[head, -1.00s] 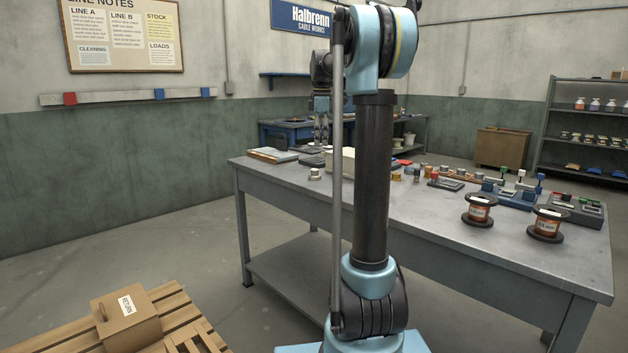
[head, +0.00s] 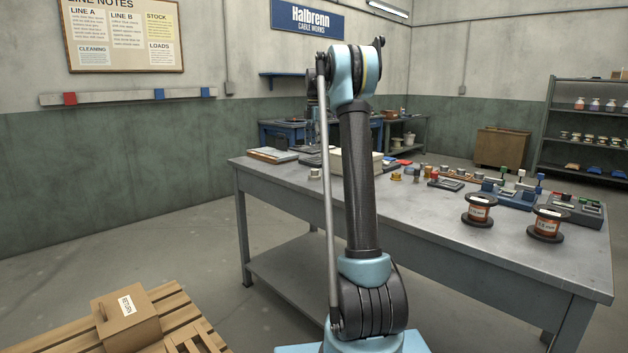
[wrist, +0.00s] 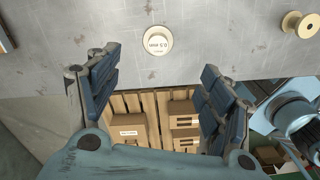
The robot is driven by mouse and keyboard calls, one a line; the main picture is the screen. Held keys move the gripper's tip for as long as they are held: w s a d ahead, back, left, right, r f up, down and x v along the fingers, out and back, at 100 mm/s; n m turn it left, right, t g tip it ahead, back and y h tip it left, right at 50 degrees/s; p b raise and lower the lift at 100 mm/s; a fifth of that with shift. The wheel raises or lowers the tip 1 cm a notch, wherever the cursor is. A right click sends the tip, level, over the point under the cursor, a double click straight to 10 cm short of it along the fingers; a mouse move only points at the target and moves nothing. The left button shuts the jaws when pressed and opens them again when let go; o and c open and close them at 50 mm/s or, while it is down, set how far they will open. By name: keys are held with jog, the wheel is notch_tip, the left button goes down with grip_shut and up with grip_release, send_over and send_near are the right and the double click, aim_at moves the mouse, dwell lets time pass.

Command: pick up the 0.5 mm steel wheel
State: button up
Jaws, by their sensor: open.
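The 0.5 mm steel wheel (wrist: 158,39) is a small, pale round wheel lying flat on the table near its edge in the wrist view. Its label reads upside down there as 0.5 mm. In the head view a small pale wheel (head: 315,174) stands near the table's left end. My gripper (wrist: 160,60) is open and empty, with its dark blue fingers spread left and right. The wheel shows just beyond the fingertips, between their lines and apart from both.
Cardboard boxes (wrist: 128,129) on wooden slats show below the table edge. A pale box (head: 355,162) and two copper spools (head: 479,209) (head: 546,223) stand on the grey table (head: 400,225).

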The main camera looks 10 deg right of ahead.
aim_at(314, 170)
notch_tip(314, 170, down, 8)
jog(key=shift+r, duration=0.2)
jog(key=shift+w+a+f, duration=0.1)
jog(key=shift+a+f, duration=0.05)
jog(key=shift+f, duration=2.45)
jog(key=shift+c, duration=0.3)
jog(key=c, duration=1.1)
